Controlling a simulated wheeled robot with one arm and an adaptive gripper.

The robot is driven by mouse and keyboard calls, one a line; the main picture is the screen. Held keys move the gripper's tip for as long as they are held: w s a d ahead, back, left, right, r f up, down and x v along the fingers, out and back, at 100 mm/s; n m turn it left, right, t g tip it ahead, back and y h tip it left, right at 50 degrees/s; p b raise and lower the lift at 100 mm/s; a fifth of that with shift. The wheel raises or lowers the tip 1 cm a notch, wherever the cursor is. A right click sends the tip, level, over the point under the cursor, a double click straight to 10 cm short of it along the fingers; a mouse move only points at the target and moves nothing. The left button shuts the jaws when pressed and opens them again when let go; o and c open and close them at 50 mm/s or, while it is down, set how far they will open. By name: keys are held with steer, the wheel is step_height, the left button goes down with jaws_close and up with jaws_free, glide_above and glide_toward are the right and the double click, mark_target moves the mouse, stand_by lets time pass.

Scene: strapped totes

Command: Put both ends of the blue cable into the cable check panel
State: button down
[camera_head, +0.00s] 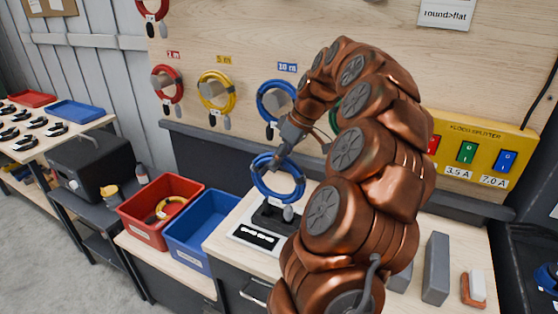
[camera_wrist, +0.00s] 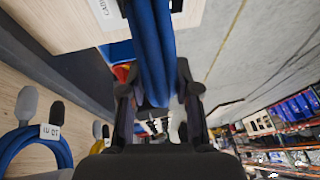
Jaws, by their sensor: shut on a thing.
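The blue cable (camera_head: 298,178) is a coil held upright over the bench. My gripper (camera_head: 284,150) is shut on the top of this coil; in the wrist view the blue strands (camera_wrist: 150,45) run between my fingers (camera_wrist: 155,95). A grey cable end (camera_head: 288,213) hangs at the coil's bottom. The other end cannot be told apart from the dark parts below. The cable check panel (camera_head: 240,237), a pale plate with a dark block and dark display, lies under the coil. I cannot tell whether either end touches it.
Another blue coil (camera_head: 262,100) hangs under the 10 m label, beside yellow (camera_head: 233,92) and red (camera_head: 155,82) coils. Left of the panel stand a blue bin (camera_head: 190,255) and a red bin (camera_head: 138,228) holding a yellow coil. Grey blocks (camera_head: 436,270) stand to the right.

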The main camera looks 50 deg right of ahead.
steer(key=shift+f+b, duration=1.35)
steer(key=shift+f, duration=0.2)
stand_by(1.6)
steer(key=c, duration=0.7)
jaws_free()
steer(key=shift+c, duration=0.2)
steer(key=shift+f, duration=0.1)
steer(key=v, duration=1.2)
